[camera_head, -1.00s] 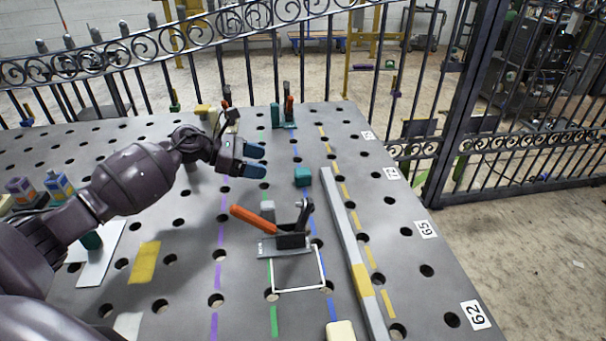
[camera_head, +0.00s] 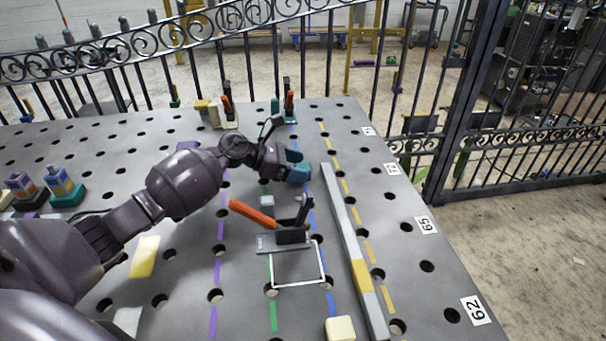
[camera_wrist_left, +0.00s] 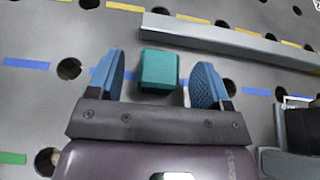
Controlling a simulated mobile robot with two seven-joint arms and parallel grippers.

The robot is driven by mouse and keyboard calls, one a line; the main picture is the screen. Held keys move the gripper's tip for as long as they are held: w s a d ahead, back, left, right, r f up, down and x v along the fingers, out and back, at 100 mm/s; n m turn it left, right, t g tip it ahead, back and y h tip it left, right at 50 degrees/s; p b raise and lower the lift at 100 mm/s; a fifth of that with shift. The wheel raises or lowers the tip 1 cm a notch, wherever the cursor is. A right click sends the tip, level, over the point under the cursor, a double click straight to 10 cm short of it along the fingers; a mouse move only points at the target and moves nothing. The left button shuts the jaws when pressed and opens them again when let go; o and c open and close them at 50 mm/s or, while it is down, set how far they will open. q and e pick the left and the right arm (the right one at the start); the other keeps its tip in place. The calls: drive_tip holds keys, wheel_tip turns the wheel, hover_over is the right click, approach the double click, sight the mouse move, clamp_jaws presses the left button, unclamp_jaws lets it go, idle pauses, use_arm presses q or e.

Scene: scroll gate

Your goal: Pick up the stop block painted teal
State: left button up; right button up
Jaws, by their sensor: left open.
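The teal stop block (camera_wrist_left: 159,71) lies on the holed grey table in the left wrist view. It sits between the two blue fingers of my left gripper (camera_wrist_left: 162,65), with a gap on each side. The gripper is open and holds nothing. In the head view my left gripper (camera_head: 300,165) is low over the table, left of the long grey bar, and its fingers mostly or fully hide the block. My right gripper is not in view.
A long grey bar (camera_head: 345,235) with a yellow band runs just right of my left gripper. A toggle clamp (camera_head: 290,235) with an orange handle stands nearer. Another teal piece (camera_head: 276,106) stands at the far edge. A cream block (camera_head: 340,330) is at the front.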

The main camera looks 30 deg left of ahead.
use_arm(q)
drive_tip(key=c, duration=1.2)
drive_tip(key=shift+r, duration=0.15)
